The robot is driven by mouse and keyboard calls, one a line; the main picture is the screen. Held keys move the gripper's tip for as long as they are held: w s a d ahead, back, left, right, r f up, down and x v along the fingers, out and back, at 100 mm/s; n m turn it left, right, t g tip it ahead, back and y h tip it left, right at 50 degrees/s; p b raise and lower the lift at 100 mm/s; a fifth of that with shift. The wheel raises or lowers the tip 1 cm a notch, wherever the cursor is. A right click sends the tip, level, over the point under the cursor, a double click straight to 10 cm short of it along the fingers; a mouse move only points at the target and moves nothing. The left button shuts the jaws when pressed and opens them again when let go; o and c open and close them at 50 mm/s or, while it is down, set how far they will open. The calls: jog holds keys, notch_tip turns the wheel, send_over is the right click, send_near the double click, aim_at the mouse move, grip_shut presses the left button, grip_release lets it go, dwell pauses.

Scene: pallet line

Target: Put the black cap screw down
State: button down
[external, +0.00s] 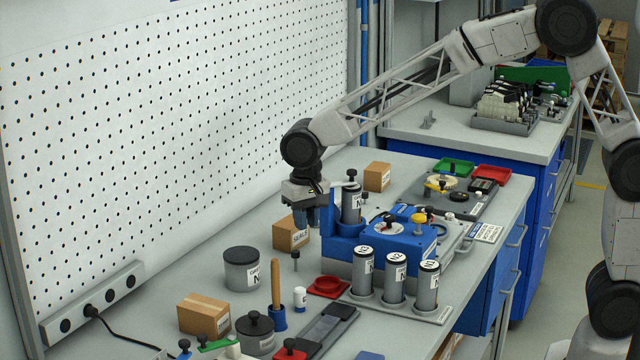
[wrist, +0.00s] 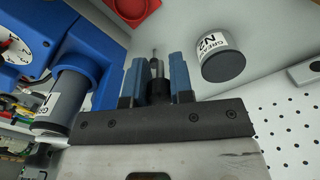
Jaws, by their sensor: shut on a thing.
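My gripper (external: 303,230) hangs above the bench, left of the blue fixture. In the wrist view, its two blue fingers (wrist: 157,62) are shut on the black cap screw (wrist: 157,84), a dark piece with a narrower grey shaft pointing away from the camera. In the external view, a dark screw-shaped piece (external: 295,254) shows just under the fingers, thin end down. I cannot tell there whether its lower end touches the bench.
A grey canister (external: 242,270) stands left of the gripper, and a cardboard box (external: 291,233) is close behind. The blue fixture (external: 345,240) with a grey cylinder (external: 351,204) is to the right. A red tray (external: 328,287) lies in front. Bare bench shows between them.

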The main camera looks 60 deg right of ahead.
jog(key=shift+f, duration=1.65)
send_over(242, 254)
jog(key=shift+w+f, duration=0.1)
jog(key=shift+f, duration=0.65)
jog(key=shift+f, duration=0.1)
jog(key=shift+f, duration=1.65)
jog(key=shift+f, duration=0.15)
jog(key=c, duration=1)
grip_release()
